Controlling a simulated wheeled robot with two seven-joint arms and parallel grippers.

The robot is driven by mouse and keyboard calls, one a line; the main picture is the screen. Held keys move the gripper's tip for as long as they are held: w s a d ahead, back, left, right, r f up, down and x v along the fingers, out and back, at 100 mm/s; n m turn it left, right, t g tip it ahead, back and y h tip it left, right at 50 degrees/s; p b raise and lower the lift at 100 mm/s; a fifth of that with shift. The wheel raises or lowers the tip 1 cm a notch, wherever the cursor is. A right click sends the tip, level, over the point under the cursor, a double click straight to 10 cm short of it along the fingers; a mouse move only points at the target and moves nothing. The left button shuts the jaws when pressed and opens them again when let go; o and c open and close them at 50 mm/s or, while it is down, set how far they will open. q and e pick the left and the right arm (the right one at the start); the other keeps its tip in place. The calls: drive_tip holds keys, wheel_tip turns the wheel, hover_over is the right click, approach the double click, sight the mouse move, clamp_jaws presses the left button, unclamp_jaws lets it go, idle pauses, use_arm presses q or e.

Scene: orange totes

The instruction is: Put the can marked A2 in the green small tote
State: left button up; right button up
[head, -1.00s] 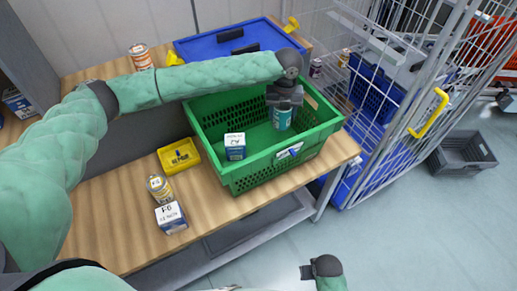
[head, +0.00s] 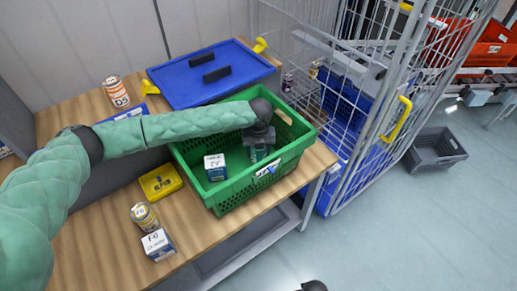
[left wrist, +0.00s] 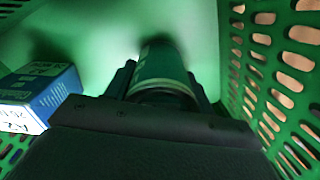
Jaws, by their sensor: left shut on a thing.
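The green small tote (head: 232,190) stands on the wooden table, with mesh sides and an open top. My left gripper (head: 262,138) is down inside it, shut on a teal can (head: 259,153). In the left wrist view the can (left wrist: 162,68) sits between the two fingers, near the tote floor. I cannot read its marking or tell whether it touches the floor. A blue-and-white box (head: 215,167) marked A2 is also in the tote, left of the can. My right gripper is out of view; only a dark bit of my right arm shows at the bottom edge.
A blue lidded tote (head: 195,62) lies behind. A wire cage cart (head: 345,150) is close on the right.

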use_arm(q)
drive_tip(key=shift+f, duration=0.1)
drive_tip(key=o, duration=1.2)
drive_tip(key=shift+r, duration=0.4)
wheel_tip(320, 180, up, 10)
drive_tip(key=b, duration=0.3)
drive_tip(key=shift+r+b, duration=0.15)
drive_tip(key=shift+b, duration=0.25)
drive_tip(key=shift+r, duration=0.55)
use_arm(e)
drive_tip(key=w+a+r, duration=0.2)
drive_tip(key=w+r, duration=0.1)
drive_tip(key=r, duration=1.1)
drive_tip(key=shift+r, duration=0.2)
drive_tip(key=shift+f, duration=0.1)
